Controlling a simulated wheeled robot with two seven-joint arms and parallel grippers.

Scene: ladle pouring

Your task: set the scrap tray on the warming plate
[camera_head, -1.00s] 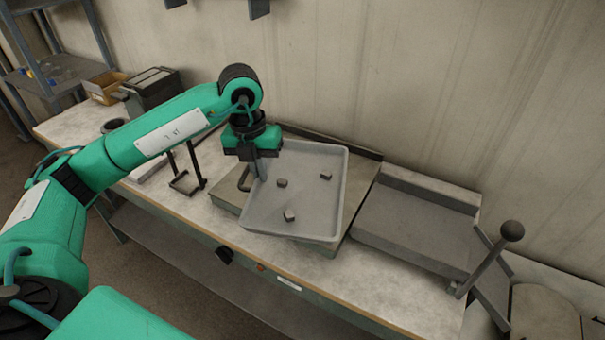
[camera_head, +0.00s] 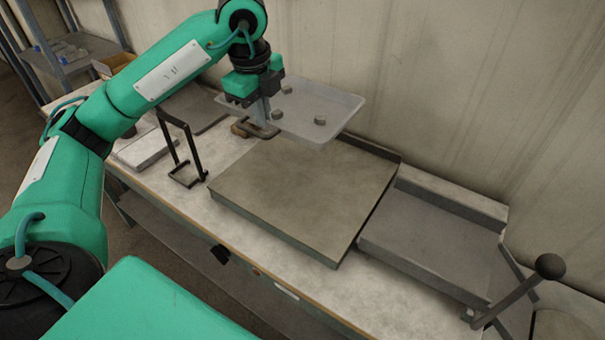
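The scrap tray (camera_head: 320,101) is a shallow light-grey tray with 3 small grey chunks in it. It is held up behind the far edge of the warming plate, and its near edge overlaps the plate in the picture. My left gripper (camera_head: 262,112) points down and appears shut on the tray's left side; the exact grip is partly hidden. The warming plate (camera_head: 300,195) is a broad, flat grey-brown slab on the bench, with its top bare. My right gripper is not in view.
A black upright frame (camera_head: 186,150) stands left of the plate. A grey stepped block (camera_head: 430,235) is to its right, with a ball-topped lever (camera_head: 548,268) beyond. The wall (camera_head: 430,80) is close behind. Some bench top (camera_head: 235,255) is clear in front.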

